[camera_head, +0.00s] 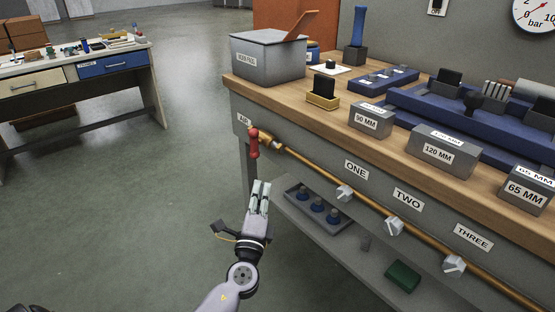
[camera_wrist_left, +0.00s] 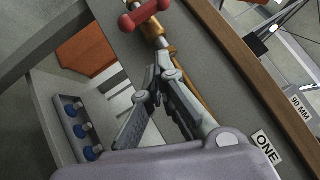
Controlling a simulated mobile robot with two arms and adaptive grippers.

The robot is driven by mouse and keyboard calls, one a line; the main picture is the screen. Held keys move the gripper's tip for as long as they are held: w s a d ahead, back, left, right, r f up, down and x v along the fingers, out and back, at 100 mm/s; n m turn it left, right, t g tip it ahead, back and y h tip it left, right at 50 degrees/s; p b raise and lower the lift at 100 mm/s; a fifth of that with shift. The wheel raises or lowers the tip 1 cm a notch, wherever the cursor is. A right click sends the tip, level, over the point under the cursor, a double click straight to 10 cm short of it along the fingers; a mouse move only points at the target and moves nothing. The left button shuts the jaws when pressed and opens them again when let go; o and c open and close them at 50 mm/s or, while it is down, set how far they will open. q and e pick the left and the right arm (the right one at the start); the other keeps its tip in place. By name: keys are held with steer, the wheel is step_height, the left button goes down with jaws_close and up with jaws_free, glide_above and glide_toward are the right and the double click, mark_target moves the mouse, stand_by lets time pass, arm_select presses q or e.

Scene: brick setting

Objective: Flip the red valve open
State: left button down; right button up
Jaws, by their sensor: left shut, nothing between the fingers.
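The red valve (camera_head: 253,143) sits at the left end of a brass pipe (camera_head: 318,172) on the front of the workbench, under the AIR label. Its red handle points down, across the pipe. In the left wrist view the red handle (camera_wrist_left: 146,15) is at the top, beyond the fingertips, and lies across the brass fitting. My left gripper (camera_head: 261,184) is shut and empty, a short way below the valve in the head view and apart from it. It also shows in the left wrist view (camera_wrist_left: 162,62). My right gripper is not seen.
The workbench (camera_head: 330,108) carries a grey bin (camera_head: 268,57) and several labelled grey blocks. Grey taps (camera_head: 394,226) sit along the pipe. Below, a shelf holds a tray (camera_head: 297,195) with blue knobs and a green block (camera_head: 402,276).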

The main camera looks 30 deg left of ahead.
mark_target(254, 144)
arm_select(q)
steer(key=shift+r, duration=0.25)
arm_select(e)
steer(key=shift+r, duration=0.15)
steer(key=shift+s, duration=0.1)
arm_select(q)
steer(key=s+a+p+x, duration=0.1)
steer(key=a+x, duration=0.1)
steer(key=x, duration=1)
steer(key=shift+w+a+r, duration=0.25)
steer(key=shift+a+r, duration=0.15)
steer(key=shift+r, duration=0.05)
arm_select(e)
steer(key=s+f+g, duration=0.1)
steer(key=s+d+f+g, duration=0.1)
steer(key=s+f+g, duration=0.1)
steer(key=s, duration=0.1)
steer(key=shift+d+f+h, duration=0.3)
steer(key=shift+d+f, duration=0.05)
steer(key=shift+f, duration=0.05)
arm_select(q)
steer(key=shift+w, duration=0.1)
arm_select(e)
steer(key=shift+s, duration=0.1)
